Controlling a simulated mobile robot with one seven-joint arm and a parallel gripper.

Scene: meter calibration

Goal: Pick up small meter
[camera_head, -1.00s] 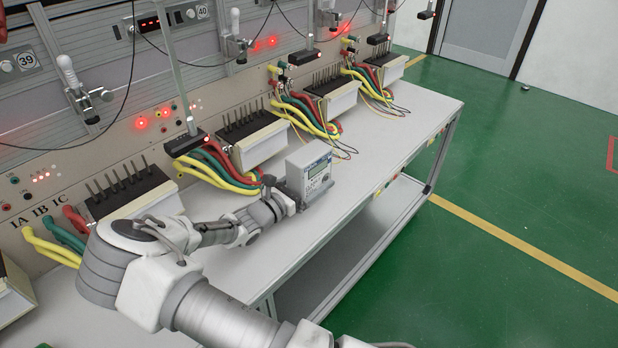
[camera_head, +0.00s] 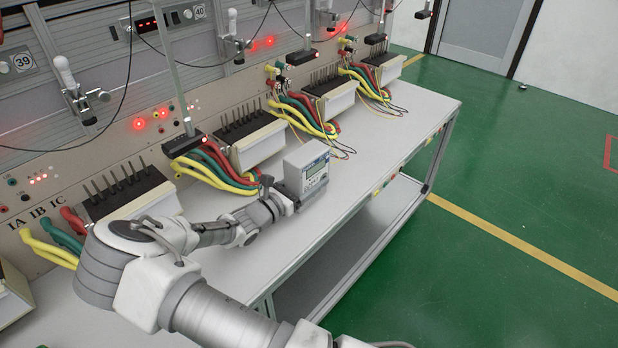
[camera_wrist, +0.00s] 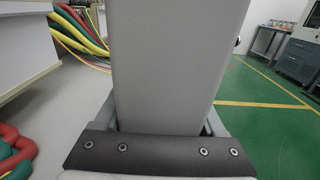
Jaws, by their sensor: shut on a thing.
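The small meter (camera_head: 306,172) is a light grey box with a small display and a dark label on its front. It is upright at the front part of the bench top in the head view. My gripper (camera_head: 283,200) is at its near left side, shut on it. In the wrist view the meter's plain grey side (camera_wrist: 172,70) fills the middle, and my gripper (camera_wrist: 162,122) has a finger on each side of it. The fingertips are hidden behind the meter. I cannot tell whether its base touches the bench.
The white bench (camera_head: 370,150) has free room right of the meter. Black terminal blocks (camera_head: 250,140) with red, green and yellow cables line the back. Thin loose wires (camera_head: 335,150) lie behind the meter. The bench's front edge is close, with green floor (camera_head: 500,190) beyond.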

